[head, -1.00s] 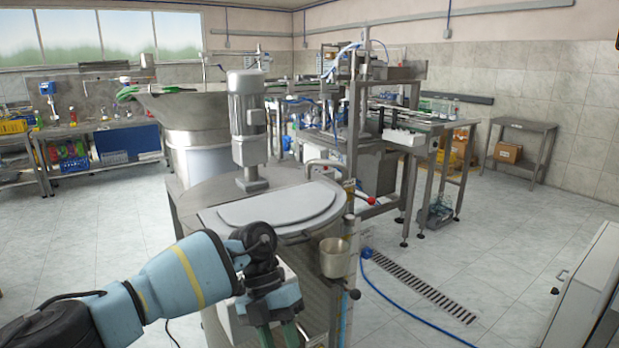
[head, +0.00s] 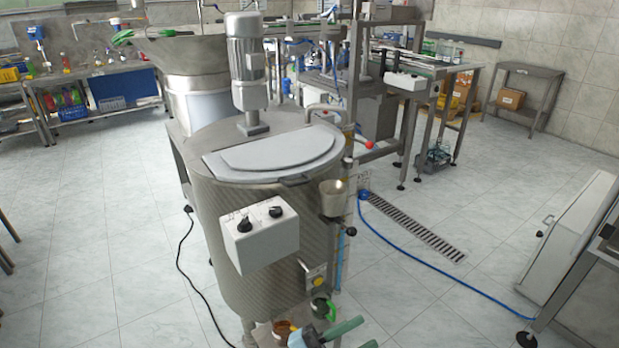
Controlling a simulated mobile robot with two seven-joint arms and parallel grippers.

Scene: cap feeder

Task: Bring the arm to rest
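My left gripper (head: 366,332) shows at the bottom edge of the head view, right of centre. Its two teal fingers point to the right with a gap between them, and I see nothing held in the gap. Most of the gripper and the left arm are cut off by the frame edge. The gripper is low, in front of the steel drum machine (head: 232,190). My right gripper is not in view.
A grey control box (head: 262,236) juts from the drum. A brown cup (head: 283,330) and a green mug (head: 323,309) are close to my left gripper. A white cabinet (head: 570,240) stands at the right. The floor at left is open.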

